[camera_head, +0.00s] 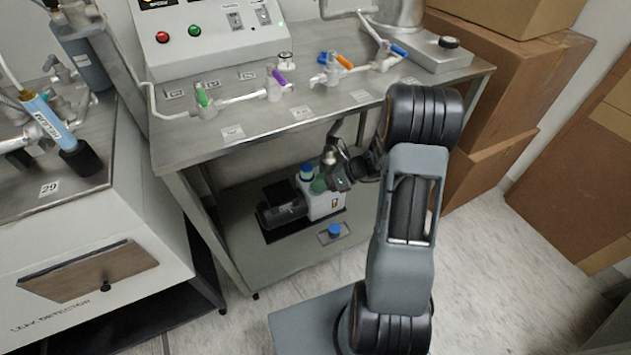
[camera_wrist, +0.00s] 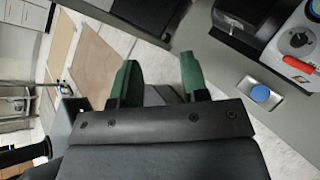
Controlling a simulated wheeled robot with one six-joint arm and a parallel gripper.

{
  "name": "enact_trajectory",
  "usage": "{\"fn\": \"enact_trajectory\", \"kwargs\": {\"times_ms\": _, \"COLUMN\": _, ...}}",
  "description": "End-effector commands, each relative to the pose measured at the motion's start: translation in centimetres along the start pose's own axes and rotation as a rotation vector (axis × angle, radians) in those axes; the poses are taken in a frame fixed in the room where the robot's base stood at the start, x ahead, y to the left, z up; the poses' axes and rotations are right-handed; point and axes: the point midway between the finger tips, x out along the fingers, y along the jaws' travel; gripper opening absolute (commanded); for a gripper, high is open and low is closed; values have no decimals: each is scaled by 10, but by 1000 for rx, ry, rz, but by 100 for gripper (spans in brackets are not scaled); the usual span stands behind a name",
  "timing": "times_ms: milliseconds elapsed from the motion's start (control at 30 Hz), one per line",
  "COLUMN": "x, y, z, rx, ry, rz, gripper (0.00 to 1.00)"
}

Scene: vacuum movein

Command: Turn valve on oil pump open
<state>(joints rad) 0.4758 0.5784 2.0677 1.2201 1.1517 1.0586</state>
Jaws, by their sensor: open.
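The oil pump (camera_head: 322,206) sits on the cart's lower shelf, with a black motor at its left and a pale body at its right. In the wrist view, part of the pump (camera_wrist: 296,40) shows at the upper right, with a round dial and a red lever (camera_wrist: 300,66) on it. I cannot tell whether this lever is the valve. My gripper (camera_wrist: 160,72) has green fingers spread apart with nothing between them. In the head view it hangs just above and in front of the pump, hiding part of its top.
The cart's upper top (camera_head: 270,135) overhangs the pump and bears pipes with several coloured valve handles. A blue knob (camera_head: 334,230) stands on a plate before the pump. A leak detector cabinet (camera_head: 90,260) is at left, cardboard boxes (camera_head: 515,85) at right.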

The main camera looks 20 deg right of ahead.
Motion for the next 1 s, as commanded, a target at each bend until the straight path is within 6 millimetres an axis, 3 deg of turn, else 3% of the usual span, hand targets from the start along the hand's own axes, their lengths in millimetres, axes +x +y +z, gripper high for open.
{"fn": "enact_trajectory", "kwargs": {"times_ms": 200, "x": -4, "y": 32, "z": 13, "rx": -231, "ry": 112, "rz": 36, "gripper": 41}}
{"fn": "enact_trajectory", "kwargs": {"times_ms": 400, "x": -7, "y": 48, "z": 17, "rx": -354, "ry": 171, "rz": 59, "gripper": 41}}
{"fn": "enact_trajectory", "kwargs": {"times_ms": 867, "x": -8, "y": 53, "z": 18, "rx": -403, "ry": 194, "rz": 68, "gripper": 41}}
{"fn": "enact_trajectory", "kwargs": {"times_ms": 1000, "x": -9, "y": 58, "z": 19, "rx": -438, "ry": 210, "rz": 75, "gripper": 30}}
